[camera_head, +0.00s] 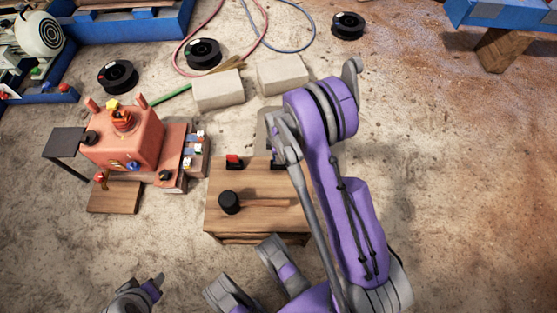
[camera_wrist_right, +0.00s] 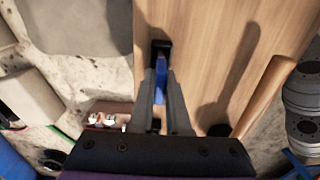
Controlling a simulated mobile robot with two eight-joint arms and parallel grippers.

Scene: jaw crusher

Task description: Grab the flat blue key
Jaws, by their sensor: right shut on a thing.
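The flat blue key (camera_wrist_right: 160,78) is between the fingertips of my right gripper (camera_wrist_right: 160,88) in the right wrist view. The fingers are shut on it, and its far end meets a small black block (camera_wrist_right: 160,48) on the wooden table. I cannot tell whether the key is still seated in that block. In the head view my right gripper (camera_head: 280,157) is over the table's back right part, and the key is hidden there. My left gripper (camera_head: 150,287) is at the bottom left, away from the table; its finger opening is unclear.
The wooden table (camera_head: 260,227) also holds a black-headed mallet (camera_head: 229,202) and a red piece in a black holder (camera_head: 234,161). An orange machine (camera_head: 128,140) stands to the left. Grey blocks (camera_head: 218,90) and black spools (camera_head: 203,53) lie behind. The floor at right is clear.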

